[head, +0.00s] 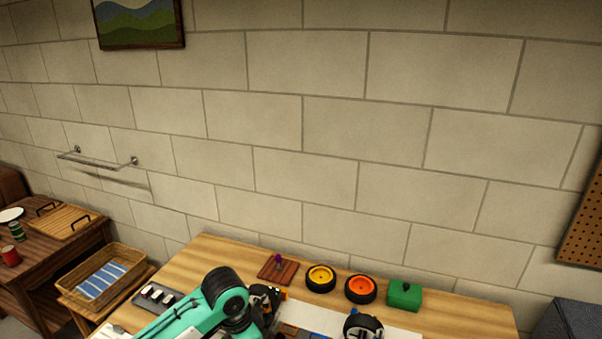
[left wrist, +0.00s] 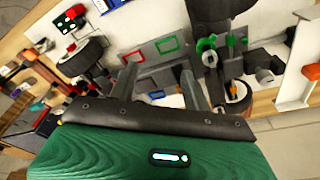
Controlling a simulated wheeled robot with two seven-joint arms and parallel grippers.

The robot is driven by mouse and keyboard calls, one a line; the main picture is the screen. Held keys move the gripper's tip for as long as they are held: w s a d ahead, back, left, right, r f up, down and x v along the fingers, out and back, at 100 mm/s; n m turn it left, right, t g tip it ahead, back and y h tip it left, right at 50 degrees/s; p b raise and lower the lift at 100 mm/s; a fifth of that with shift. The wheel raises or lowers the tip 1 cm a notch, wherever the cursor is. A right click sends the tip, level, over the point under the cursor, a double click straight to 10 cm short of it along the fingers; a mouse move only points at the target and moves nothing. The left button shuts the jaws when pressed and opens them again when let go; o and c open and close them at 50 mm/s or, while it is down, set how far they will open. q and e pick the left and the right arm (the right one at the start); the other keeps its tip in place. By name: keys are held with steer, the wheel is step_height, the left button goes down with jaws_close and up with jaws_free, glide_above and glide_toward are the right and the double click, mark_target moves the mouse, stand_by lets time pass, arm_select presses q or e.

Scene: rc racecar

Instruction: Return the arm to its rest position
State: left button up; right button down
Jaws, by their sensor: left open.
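My left arm comes in from the bottom left of the head view, over the table. In the left wrist view my left gripper (left wrist: 158,72) is open, with its two fingers apart and nothing between them. Beyond the fingers are grey car parts with red, green and blue outlined squares (left wrist: 166,45), and black wheels (left wrist: 82,56). In the head view a black wheel (head: 362,325) shows at the bottom edge, and much of the work area is hidden by my arm or cut off. My right gripper is in neither view.
On the wooden table (head: 470,318) stand a yellow-hubbed wheel (head: 320,278), an orange-hubbed wheel (head: 360,289), a green block (head: 405,295) and a reddish-brown board (head: 277,268). A wicker basket (head: 112,289) is at left. A block wall (head: 300,120) rises behind the table.

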arm_select(q)
steer(key=s+d+f+n+t+h, duration=0.1)
steer(key=s+f+n, duration=0.15)
steer(key=s, duration=0.35)
steer(key=s+f+n+t+h, duration=0.1)
steer(key=s+f, duration=0.2)
steer(key=s, duration=0.2)
steer(key=s+a+f+n+t+y, duration=0.1)
steer(key=s+a+n+y, duration=0.15)
steer(key=s+a, duration=0.4)
steer(key=s+a+f+n+y, duration=0.1)
steer(key=s+a+f+n, duration=0.15)
steer(key=s+a, duration=0.45)
step_height(320, 180, down, 30)
steer(key=s+d+g, duration=0.1)
steer(key=s+a+f+g, duration=0.1)
steer(key=s+a+f, duration=0.2)
steer(key=s+f, duration=1.6)
steer(key=shift+s+a+f+g, duration=0.15)
steer(key=shift+s+f+g, duration=0.15)
steer(key=shift+f, duration=0.1)
steer(key=shift+w, duration=0.1)
